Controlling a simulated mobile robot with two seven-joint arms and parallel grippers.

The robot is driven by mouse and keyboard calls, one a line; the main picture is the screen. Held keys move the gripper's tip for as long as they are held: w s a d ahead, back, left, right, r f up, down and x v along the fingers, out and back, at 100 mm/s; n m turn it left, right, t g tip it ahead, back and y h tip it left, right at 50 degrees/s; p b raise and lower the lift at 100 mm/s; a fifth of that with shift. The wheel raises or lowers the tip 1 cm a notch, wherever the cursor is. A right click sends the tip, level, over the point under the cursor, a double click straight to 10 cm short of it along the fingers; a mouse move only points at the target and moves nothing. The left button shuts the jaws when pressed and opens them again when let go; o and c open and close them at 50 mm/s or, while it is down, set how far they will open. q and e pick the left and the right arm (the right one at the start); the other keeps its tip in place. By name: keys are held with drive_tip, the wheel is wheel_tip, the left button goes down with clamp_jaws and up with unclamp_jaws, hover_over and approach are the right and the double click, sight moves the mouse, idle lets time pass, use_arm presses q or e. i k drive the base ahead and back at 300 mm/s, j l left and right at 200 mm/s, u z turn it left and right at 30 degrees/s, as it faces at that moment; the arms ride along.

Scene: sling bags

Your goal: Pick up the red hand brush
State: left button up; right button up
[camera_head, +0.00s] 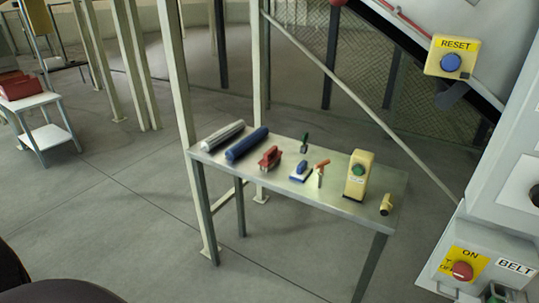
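A red hand brush (270,159) sits on the metal table (222,165), left of the middle of the top. It lies just right of a blue roll and left of a blue hand brush (300,171), apart from both. Nothing covers it from this view. Neither my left gripper nor my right gripper shows in the head view.
The table also holds a grey roll (222,136), the blue roll (246,144), a green-handled tool (305,142), an orange-handled tool (320,172), a yellow button box (357,176) and a small yellow fitting (386,205). Posts stand behind. Floor in front is clear.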

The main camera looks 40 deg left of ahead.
sight(272, 157)
drive_tip(key=i+j+z, duration=0.15)
drive_tip(key=j, duration=0.7)
drive_tip(key=j+z, duration=0.15)
drive_tip(key=j, duration=0.7)
